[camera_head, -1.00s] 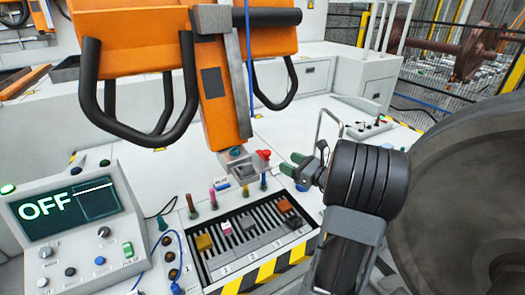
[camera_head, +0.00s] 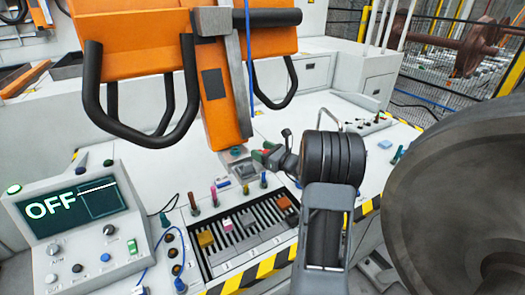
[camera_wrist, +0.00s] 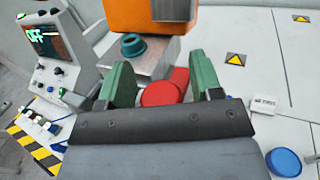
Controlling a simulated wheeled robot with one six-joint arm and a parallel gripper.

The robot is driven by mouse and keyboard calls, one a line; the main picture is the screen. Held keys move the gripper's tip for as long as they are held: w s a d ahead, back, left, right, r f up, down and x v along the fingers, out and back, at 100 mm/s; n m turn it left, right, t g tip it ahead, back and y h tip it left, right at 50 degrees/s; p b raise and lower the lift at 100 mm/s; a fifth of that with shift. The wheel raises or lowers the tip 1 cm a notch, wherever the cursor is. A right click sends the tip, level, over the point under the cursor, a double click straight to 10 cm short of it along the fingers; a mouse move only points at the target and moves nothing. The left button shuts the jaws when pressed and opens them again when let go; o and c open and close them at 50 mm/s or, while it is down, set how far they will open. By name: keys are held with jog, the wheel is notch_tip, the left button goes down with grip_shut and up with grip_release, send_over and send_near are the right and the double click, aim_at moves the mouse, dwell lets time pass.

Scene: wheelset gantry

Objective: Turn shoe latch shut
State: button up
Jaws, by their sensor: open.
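The red shoe latch (camera_wrist: 162,94) shows in the wrist view, a round hub with a short lever pointing up and to the right. It is beside the grey shoe block (camera_wrist: 150,66) under the orange gantry arm (camera_wrist: 155,14). My gripper (camera_wrist: 163,82) is open, with one green finger on each side of the latch. I cannot tell whether the fingers touch it. In the head view my gripper (camera_head: 268,155) is at the lower end of the orange arm (camera_head: 220,110), and it hides the latch there.
A teal round part (camera_wrist: 132,46) sits on the shoe block. A slotted tray (camera_head: 247,240) with small coloured pieces lies in front. A control panel (camera_head: 75,225) reading OFF stands at left. A large grey wheel (camera_head: 460,190) fills the right. A blue disc (camera_wrist: 284,162) lies on the white table.

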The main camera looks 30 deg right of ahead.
jog(key=c, duration=0.9)
jog(key=shift+y, duration=0.3)
jog(key=n+g+y, duration=0.1)
jog(key=n+y, duration=0.1)
jog(key=shift+a+f+g+y+b, duration=0.1)
jog(key=shift+g+y+b, duration=0.2)
jog(key=n+g+y, duration=0.2)
jog(key=n+g, duration=0.1)
jog(key=g, duration=0.1)
jog(key=s+n+g+y+p, duration=0.1)
jog(key=n+g+y, duration=0.2)
jog(key=g, duration=0.1)
jog(key=a+n+g+y+p, duration=0.1)
jog(key=n+g+y, duration=0.1)
jog(key=n+g, duration=0.1)
jog(key=shift+s+n+g+y, duration=0.15)
jog(key=shift+n+g+y, duration=0.25)
jog(key=shift+g, duration=0.5)
